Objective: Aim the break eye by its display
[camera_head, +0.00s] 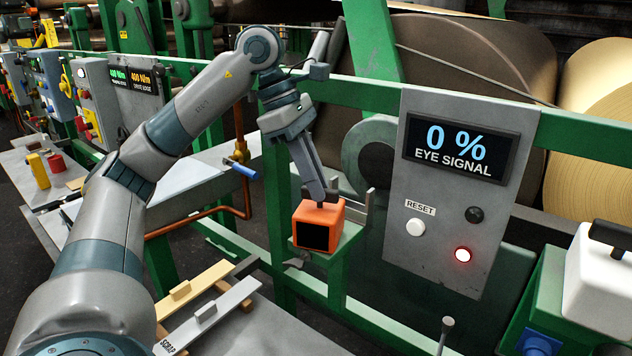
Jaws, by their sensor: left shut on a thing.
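The break eye (322,212) is an orange box with a dark square face turned toward the camera. It sits on a green bracket on the machine frame. My left gripper (318,196) comes down from above and is shut on the top of the eye; its fingers hide a small part there. The display (463,146) on a grey panel reads "0 % EYE SIGNAL" in blue and white. Below it are a white reset button (416,227), a dark lamp (474,214) and a lit red lamp (463,255). My right gripper is not in view.
Green rails (575,131) frame the machine, with large rolls (600,95) behind. A white block with a black handle (601,285) is at the lower right. A grey table with flat bars (210,312), one marked SCRAP, is at the lower left. Another gauge display (132,78) is further left.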

